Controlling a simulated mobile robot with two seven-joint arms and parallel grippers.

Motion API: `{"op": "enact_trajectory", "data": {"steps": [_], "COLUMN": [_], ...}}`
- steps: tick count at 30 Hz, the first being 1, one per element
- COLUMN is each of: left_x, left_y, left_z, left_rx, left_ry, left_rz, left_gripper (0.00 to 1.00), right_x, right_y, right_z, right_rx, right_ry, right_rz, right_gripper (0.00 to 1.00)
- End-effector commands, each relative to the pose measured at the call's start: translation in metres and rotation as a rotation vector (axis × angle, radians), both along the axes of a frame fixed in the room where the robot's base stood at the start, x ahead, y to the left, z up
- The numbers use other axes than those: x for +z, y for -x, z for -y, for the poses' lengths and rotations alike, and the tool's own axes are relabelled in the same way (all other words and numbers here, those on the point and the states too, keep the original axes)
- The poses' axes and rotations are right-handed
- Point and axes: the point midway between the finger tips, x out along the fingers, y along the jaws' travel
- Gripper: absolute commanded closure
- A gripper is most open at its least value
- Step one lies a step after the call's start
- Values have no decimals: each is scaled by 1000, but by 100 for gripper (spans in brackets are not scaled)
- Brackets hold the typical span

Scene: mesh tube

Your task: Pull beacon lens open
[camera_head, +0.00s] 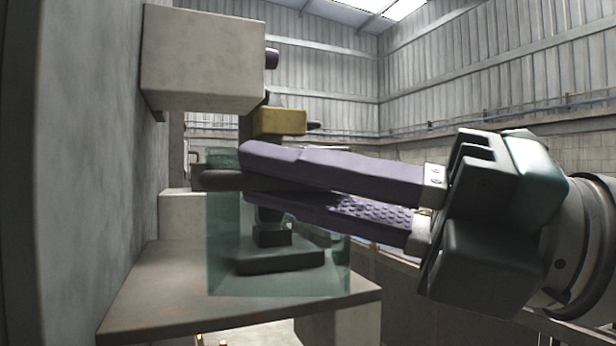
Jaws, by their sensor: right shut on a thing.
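The beacon lens looks to be the see-through teal box (222,250) above the grey shelf. A dark base with a short stem shows through it. A dark rounded bar (218,180) lies at the top left of the teal box. My right gripper (246,178) reaches in from the right with two long purple fingers. Their tips are closed around the bar, and the fingers hide much of the box's top. I cannot tell how the bar joins the lens. My left gripper is not in view.
A large grey box (200,55) juts from the wall (85,150) above the lens. A yellow block (281,122) with a dark knob sits just above my fingers. The grey shelf (160,295) lies below. Open space shows to the right behind my arm.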

Motion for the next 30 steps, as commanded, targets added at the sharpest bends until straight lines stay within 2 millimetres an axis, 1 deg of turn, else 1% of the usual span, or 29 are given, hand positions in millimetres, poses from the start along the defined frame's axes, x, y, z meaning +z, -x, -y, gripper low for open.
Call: {"op": "enact_trajectory", "data": {"steps": [2,3,5,6,13,16,20,24,27,30], "left_x": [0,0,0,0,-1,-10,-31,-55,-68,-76], "left_y": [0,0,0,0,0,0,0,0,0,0], "left_z": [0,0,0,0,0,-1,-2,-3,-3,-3], "left_rx": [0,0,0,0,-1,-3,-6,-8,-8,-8], "left_ry": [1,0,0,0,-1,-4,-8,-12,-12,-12], "left_rz": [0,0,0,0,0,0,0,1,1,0], "left_gripper": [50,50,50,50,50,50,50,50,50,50], "right_x": [0,0,0,0,-1,-6,-15,-23,-25,-25], "right_y": [-4,-3,-3,-3,-1,0,5,12,16,18], "right_z": [2,2,2,2,2,9,30,58,74,87], "right_rx": [-13,-13,-11,-10,-6,-7,-10,-10,-9,-11], "right_ry": [-1,-1,-1,0,0,1,4,4,4,2], "right_rz": [0,0,0,0,0,0,2,2,2,-1], "right_gripper": [100,81,74,73,73,73,73,73,73,73]}}
